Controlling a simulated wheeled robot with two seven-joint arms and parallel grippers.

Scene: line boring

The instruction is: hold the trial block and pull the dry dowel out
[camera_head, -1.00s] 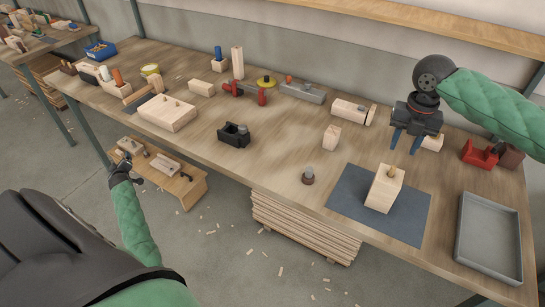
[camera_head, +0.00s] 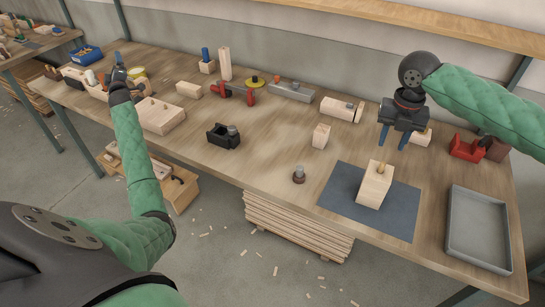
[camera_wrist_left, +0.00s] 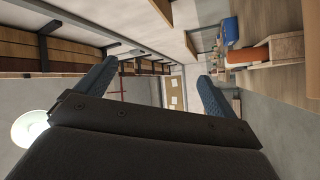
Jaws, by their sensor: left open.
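The trial block (camera_head: 374,188), a pale wooden block, stands on a dark mat (camera_head: 336,187) at the right part of the bench. The dowel (camera_head: 381,169) is a short tan peg standing up out of its top. My right gripper (camera_head: 393,138) hangs above the block, its two blue fingers apart and pointing down, clear of the dowel with nothing between them. My left gripper (camera_head: 120,63) is raised at the left end of the bench, far from the block. In the left wrist view its blue fingers (camera_wrist_left: 155,82) are wide apart and empty.
A grey tray (camera_head: 479,229) lies right of the mat. A dark knob-like piece (camera_head: 299,175) stands left of it, with a small wooden block (camera_head: 321,136) behind. A red holder (camera_head: 466,148) sits at the right rear. A black fixture (camera_head: 223,136) stands mid-bench.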

